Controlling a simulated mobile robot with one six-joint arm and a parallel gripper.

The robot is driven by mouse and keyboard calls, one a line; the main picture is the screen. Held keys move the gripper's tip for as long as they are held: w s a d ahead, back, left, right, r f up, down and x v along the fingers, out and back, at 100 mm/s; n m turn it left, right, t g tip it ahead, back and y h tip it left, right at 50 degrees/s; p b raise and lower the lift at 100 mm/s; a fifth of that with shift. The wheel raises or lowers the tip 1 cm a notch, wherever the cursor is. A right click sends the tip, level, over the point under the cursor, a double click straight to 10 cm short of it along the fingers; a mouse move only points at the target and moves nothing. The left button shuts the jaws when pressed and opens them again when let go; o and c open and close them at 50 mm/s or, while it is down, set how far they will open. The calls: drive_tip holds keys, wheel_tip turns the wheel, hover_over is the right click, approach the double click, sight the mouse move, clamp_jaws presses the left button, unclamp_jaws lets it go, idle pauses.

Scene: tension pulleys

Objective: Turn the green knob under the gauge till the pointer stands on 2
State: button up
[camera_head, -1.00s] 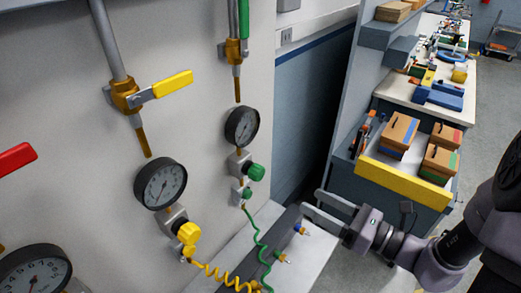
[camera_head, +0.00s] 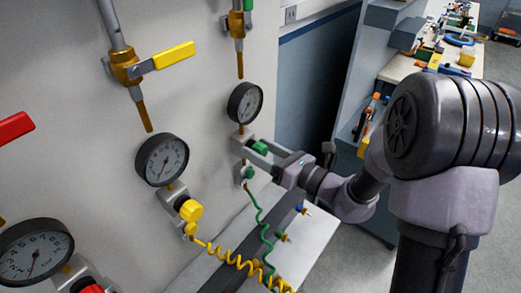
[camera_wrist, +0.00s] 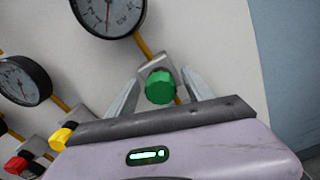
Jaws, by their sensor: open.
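The green knob (camera_head: 259,148) sits on a metal block under the right-hand gauge (camera_head: 245,102). In the wrist view the green knob (camera_wrist: 160,87) lies between the two fingers of my gripper (camera_wrist: 158,92), with a finger on each side. My gripper (camera_head: 262,152) is open around the knob in the head view, and whether the fingers touch it I cannot tell. The gauge's lower part (camera_wrist: 108,12) shows at the top of the wrist view. Its pointer points down there, but the numbers are too small or cut off to read surely.
A smaller green fitting (camera_head: 248,172) with a coiled green hose sits just below the knob. A yellow knob (camera_head: 191,210) under the middle gauge (camera_head: 162,160) and a yellow coiled hose (camera_head: 235,262) are to the left. A yellow-handled valve (camera_head: 172,56) is higher up.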

drive_tip(key=shift+c, duration=0.2)
clamp_jaws()
drive_tip(key=shift+p, duration=0.3)
drive_tip(key=m+p, duration=0.3)
drive_tip(key=shift+r, duration=0.2)
drive_tip(key=m+p, duration=0.3)
drive_tip(key=p, duration=0.1)
drive_tip(key=shift+m, duration=0.3)
drive_tip(key=m+p, duration=0.3)
drive_tip(key=p, duration=0.1)
drive_tip(key=shift+d+f, duration=0.1)
drive_tip(key=shift+f, duration=0.05)
drive_tip(key=shift+w+f+m+p, duration=0.1)
drive_tip(key=shift+f+m+p, duration=0.1)
drive_tip(key=shift+m+p, duration=1.3)
drive_tip(key=shift+m, duration=0.4)
